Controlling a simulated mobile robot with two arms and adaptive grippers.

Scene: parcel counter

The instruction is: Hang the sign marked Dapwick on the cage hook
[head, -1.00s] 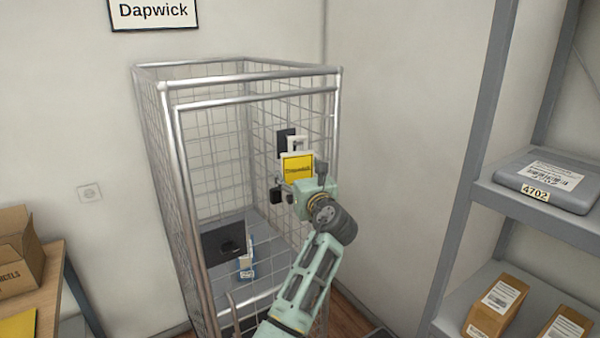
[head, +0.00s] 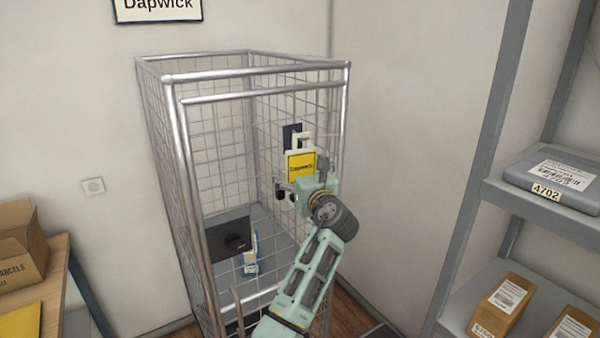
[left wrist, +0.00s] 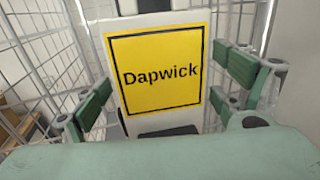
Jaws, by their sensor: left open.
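The yellow Dapwick sign (head: 301,164) stands upright in front of the cage's mesh side wall, with a white loop at its top. In the left wrist view the sign (left wrist: 161,74) shows face-on, black text on yellow with a white border. My left gripper (head: 303,181) is open around the sign's lower part. Its green finger pads stand either side of the sign with gaps. A dark plate (head: 292,135) shows on the mesh behind the loop. The hook is mostly hidden, so how the loop sits on it cannot be told. My right gripper is not in view.
The wire cage (head: 263,77) has metal rails around my arm. A dark item and a small box (head: 250,255) lie inside it. A shelf (head: 545,211) with parcels stands right, a table with a carton (head: 18,240) left. A framed Dapwick notice (head: 158,10) hangs on the wall.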

